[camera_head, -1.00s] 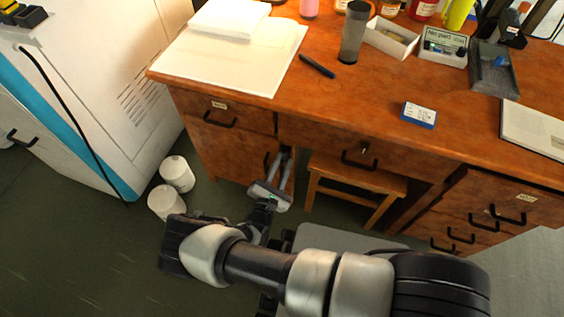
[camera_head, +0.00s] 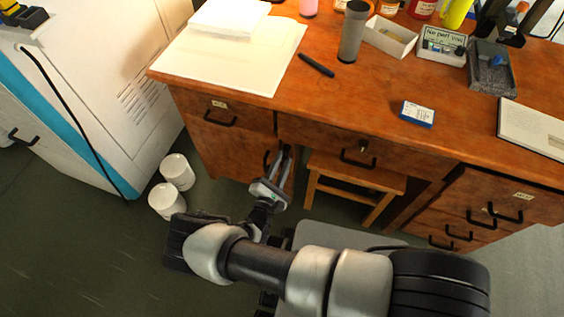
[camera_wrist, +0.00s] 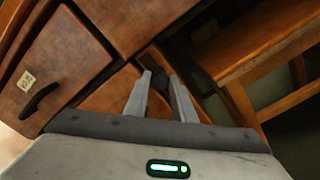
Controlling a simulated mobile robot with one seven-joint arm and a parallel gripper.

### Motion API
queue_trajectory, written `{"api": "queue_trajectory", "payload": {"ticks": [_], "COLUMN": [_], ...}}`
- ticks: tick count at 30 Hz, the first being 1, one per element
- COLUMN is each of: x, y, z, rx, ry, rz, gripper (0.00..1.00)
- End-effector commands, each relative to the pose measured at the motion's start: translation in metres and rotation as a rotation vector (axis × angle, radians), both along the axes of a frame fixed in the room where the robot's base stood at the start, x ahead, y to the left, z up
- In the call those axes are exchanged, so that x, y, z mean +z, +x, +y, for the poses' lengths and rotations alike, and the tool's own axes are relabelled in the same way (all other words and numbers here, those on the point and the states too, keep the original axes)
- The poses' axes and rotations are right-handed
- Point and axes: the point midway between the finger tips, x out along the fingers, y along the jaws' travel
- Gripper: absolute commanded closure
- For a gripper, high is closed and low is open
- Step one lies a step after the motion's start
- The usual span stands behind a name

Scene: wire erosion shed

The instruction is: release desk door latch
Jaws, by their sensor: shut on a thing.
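The desk door (camera_head: 218,150) is a brown wooden panel under the left drawer of the desk, and it looks closed. A black handle (camera_head: 267,160) shows near its right edge. My gripper (camera_head: 285,152) reaches up to that edge, just right of the handle. In the wrist view, my gripper's two grey fingers (camera_wrist: 161,76) have a small dark part between their tips, which I take for the door latch (camera_wrist: 160,81). The fingers are shut on it and hide most of it.
A wooden stool (camera_head: 355,184) stands under the desk, close right of my gripper. Two white canisters (camera_head: 177,171) stand on the floor at left, by a white and blue machine (camera_head: 80,90). The desktop (camera_head: 375,100) holds papers, boxes and bottles.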

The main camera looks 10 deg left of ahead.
Motion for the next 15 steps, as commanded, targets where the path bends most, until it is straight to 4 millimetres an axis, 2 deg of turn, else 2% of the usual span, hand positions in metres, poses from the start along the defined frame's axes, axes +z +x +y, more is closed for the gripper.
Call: {"api": "queue_trajectory", "payload": {"ticks": [1, 2, 4, 15], "x": [-0.0018, -0.0017, -0.0016, -0.0001], "y": [-0.0013, -0.0013, -0.0011, -0.0037], "z": [0.0003, 0.0004, 0.0004, 0.0007], "rx": [0.0, 0.0, 0.001, 0.001], "ry": [0.001, 0.001, 0.001, 0.0], "rz": [0.004, 0.004, 0.003, 0.002], "gripper": [0.99, 0.72, 0.6, 0.58]}}
